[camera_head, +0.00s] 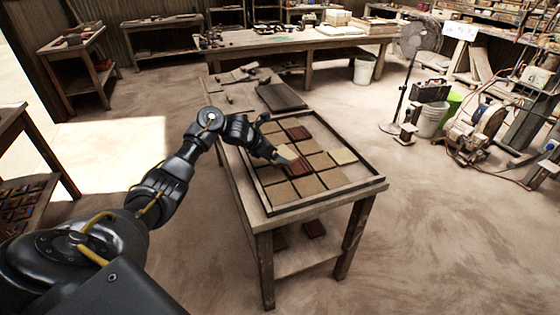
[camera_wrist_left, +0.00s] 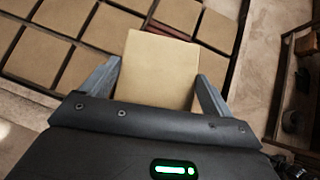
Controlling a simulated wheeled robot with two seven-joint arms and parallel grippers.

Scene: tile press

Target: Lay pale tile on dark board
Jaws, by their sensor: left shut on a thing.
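My left gripper (camera_head: 281,158) is over the framed tray of tiles (camera_head: 378,179) on the wooden table. It is shut on a pale tile (camera_head: 286,151). In the left wrist view the pale tile (camera_wrist_left: 157,66) sits between the two fingers of the gripper (camera_wrist_left: 157,88), with other tiles in rows beyond it. Whether it is clear of the tray is hard to tell. A dark board (camera_head: 281,97) lies flat on the same table behind the tray, with nothing on it. My right gripper is not in view.
The tray holds several tan and brown tiles and a dark red one (camera_head: 298,168). Small pieces (camera_head: 238,74) lie left of the board. A fan (camera_head: 408,70) and bucket (camera_head: 431,118) stand right of the table.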

